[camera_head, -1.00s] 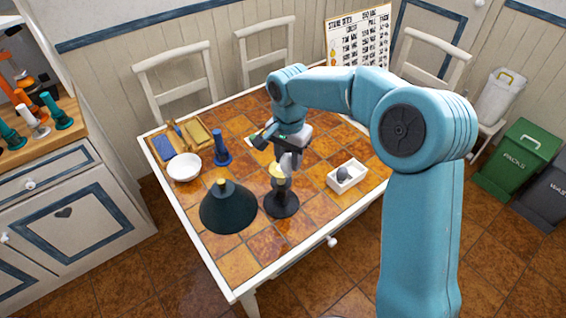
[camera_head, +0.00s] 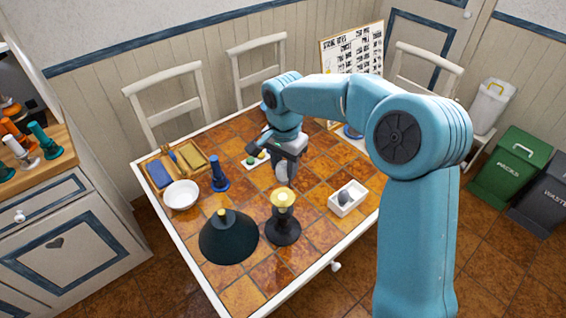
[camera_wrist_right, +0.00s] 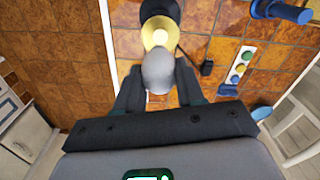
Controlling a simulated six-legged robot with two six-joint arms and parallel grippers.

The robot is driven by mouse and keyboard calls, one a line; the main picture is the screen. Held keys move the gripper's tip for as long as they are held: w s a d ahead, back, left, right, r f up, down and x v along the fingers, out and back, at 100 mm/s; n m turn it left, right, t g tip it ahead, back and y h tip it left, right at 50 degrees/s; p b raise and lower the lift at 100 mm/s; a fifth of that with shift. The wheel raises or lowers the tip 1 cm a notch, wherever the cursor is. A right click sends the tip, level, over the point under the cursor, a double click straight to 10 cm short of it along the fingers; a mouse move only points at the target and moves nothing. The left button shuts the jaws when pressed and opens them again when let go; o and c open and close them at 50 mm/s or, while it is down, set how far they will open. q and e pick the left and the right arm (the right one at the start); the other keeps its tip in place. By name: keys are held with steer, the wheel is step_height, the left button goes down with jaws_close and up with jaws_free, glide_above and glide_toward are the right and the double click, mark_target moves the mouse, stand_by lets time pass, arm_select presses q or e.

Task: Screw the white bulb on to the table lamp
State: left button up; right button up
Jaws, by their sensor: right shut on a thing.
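The table lamp's black base with its yellow socket (camera_head: 283,197) stands upright on the tiled table; the socket also shows in the right wrist view (camera_wrist_right: 158,30). My right gripper (camera_head: 284,158) is behind the socket, shut on the white bulb (camera_head: 281,172). In the right wrist view the greyish-white bulb (camera_wrist_right: 158,72) sits between the two dark fingers, its far end at the socket's edge. I cannot tell whether they touch. The dark green lampshade (camera_head: 228,238) stands on the table, left of the base. My left gripper is out of view.
A white box (camera_head: 348,208) holding a grey bulb (camera_head: 344,197) stands right of the lamp. A white bowl (camera_head: 180,195), a blue holder (camera_head: 218,175) and a wooden tray (camera_head: 207,151) are at the left. A strip with coloured buttons (camera_wrist_right: 239,65) lies near the gripper.

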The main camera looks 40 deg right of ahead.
mark_target(284, 179)
steer(key=shift+w+a+f, duration=0.1)
steer(key=shift+w+f, duration=0.05)
steer(key=shift+f, duration=0.15)
steer(key=shift+f+b, duration=0.25)
steer(key=shift+b, duration=0.15)
steer(key=shift+s+f+b, duration=0.2)
steer(key=shift+f+b, duration=0.35)
steer(key=shift+f, duration=0.05)
step_height(284, 179, down, 2)
steer(key=shift+w+f+b, duration=0.15)
steer(key=shift+b, duration=0.7)
steer(key=shift+f, duration=0.2)
steer(key=shift+b, duration=0.3)
steer(key=shift+f, duration=0.1)
steer(key=shift+f, duration=0.15)
